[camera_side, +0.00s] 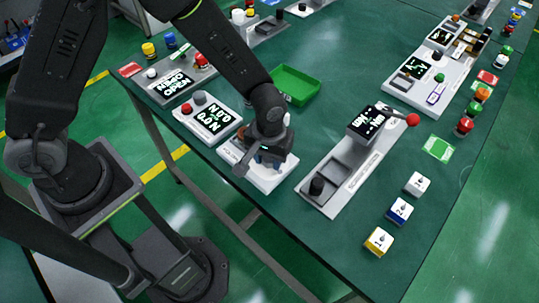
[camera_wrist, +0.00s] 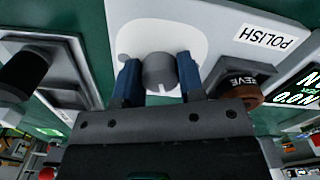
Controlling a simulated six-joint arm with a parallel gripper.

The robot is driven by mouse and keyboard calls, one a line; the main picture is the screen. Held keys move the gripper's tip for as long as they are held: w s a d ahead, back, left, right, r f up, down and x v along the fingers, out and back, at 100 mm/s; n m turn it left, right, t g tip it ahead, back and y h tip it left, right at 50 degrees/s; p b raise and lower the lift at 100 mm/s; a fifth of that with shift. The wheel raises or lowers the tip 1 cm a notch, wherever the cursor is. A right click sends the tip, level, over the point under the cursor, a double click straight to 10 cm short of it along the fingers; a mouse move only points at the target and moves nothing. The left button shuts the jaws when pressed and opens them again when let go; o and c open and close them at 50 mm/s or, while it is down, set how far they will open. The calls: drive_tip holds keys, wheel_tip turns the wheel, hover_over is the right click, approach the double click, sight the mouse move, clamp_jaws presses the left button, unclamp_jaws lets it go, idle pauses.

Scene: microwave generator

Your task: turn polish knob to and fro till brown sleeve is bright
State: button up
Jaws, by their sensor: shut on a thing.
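The polish knob (camera_wrist: 160,73) is a grey round knob on a white plate labelled POLISH. My gripper (camera_wrist: 158,84) is around it, with one blue finger on each side, shut on the knob. The brown sleeve (camera_wrist: 241,90) sits in a dark holder labelled SLEEVE, to the right of the knob in the wrist view. It looks dull brown, and my gripper partly covers it. In the side view my gripper (camera_side: 268,160) is down over the white polish unit (camera_side: 284,183) and hides the knob.
A grey unit with a black knob (camera_side: 317,186) and a red-ended lever (camera_side: 412,120) stands to the right. A display box (camera_side: 211,120) stands to the left, and a green tray (camera_side: 296,84) lies behind. Numbered cubes (camera_side: 400,211) lie near the right edge.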

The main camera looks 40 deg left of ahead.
drive_tip(key=shift+n, duration=0.9)
drive_tip(key=n, duration=0.5)
drive_tip(key=shift+n, duration=0.4)
drive_tip(key=m, duration=0.5)
drive_tip(key=shift+m, duration=0.4)
drive_tip(key=shift+m, duration=0.3)
drive_tip(key=m, duration=0.5)
